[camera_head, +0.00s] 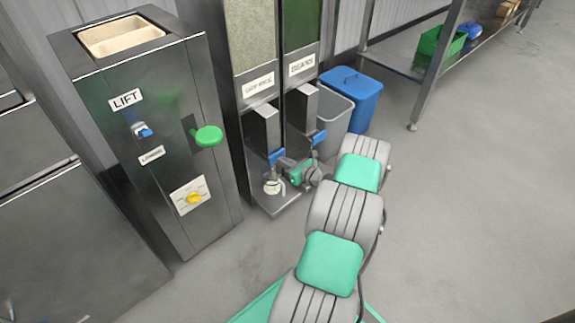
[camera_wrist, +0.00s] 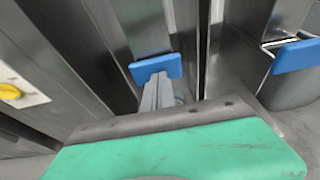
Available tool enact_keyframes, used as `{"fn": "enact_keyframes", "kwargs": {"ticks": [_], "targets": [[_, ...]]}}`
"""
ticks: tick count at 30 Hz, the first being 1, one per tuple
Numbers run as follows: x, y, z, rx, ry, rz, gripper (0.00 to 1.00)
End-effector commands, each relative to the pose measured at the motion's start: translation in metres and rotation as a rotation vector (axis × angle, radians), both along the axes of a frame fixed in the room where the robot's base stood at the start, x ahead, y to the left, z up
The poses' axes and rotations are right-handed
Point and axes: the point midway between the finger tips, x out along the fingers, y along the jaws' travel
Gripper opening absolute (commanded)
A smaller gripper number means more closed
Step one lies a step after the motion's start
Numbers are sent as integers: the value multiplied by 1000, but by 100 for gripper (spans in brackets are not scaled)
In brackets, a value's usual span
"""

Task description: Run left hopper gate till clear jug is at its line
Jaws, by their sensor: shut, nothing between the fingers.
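The left hopper (camera_head: 252,40) has a pale grain column behind its window and a small white label. Its blue gate handle (camera_head: 276,156) sits low on the spout housing; it also shows in the wrist view (camera_wrist: 155,67). The clear jug (camera_head: 272,187) stands on the shelf below the left spout, with something pale in it; its line and fill level are too small to read. My gripper (camera_head: 287,166) is shut and empty, its fingertips (camera_wrist: 160,82) at the lower edge of the left blue handle. Whether they touch it I cannot tell.
The right hopper (camera_head: 300,30) has dark green contents and its own blue handle (camera_head: 319,137). A cabinet marked LIFT (camera_head: 150,125) with a green knob (camera_head: 208,136) stands left. A grey bin (camera_head: 333,115) and a blue bin (camera_head: 355,95) stand right. Floor at right is clear.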

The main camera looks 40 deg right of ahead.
Motion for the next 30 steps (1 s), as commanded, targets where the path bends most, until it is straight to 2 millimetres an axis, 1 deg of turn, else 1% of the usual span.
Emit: {"fn": "enact_keyframes", "kwargs": {"ticks": [1, 3, 30], "targets": [[3, 0, 3, -6, -4, 3, 0], [4, 1, 3, -8, -5, 5, 0], [8, 2, 7, -14, -13, 13, 0]]}}
